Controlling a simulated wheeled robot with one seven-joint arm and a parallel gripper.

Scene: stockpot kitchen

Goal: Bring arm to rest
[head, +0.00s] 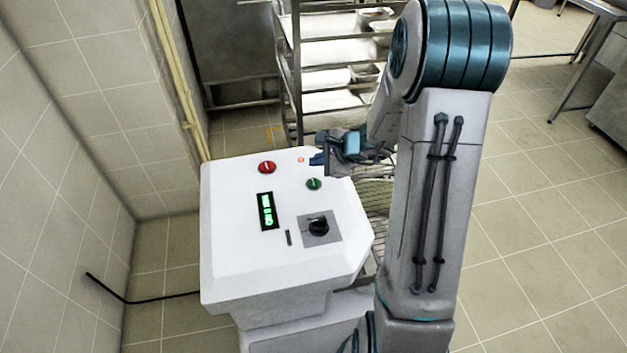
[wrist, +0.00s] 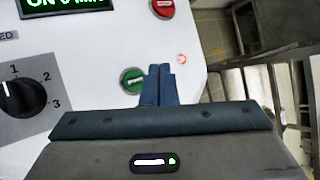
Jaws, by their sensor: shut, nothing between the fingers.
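My arm rises in front of the white control console (head: 235,225) in the head view. My gripper (head: 316,159) is over the console's upper right edge, near the green button (head: 314,184) and a small lit orange lamp (head: 300,160). In the wrist view my gripper (wrist: 160,72) has its blue fingers together and empty. The wrist view also shows the green button (wrist: 132,80) just left of the fingers, and the red button (wrist: 163,8) above them. I cannot tell whether the fingertips touch the panel.
The console has a lit green display (head: 267,211) and a black rotary knob (head: 318,227). A rack with white trays (head: 335,50) stands behind it. A tiled wall (head: 60,150) is at left, with a black cable (head: 150,300) on the floor. Open tiled floor (head: 540,230) lies at right.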

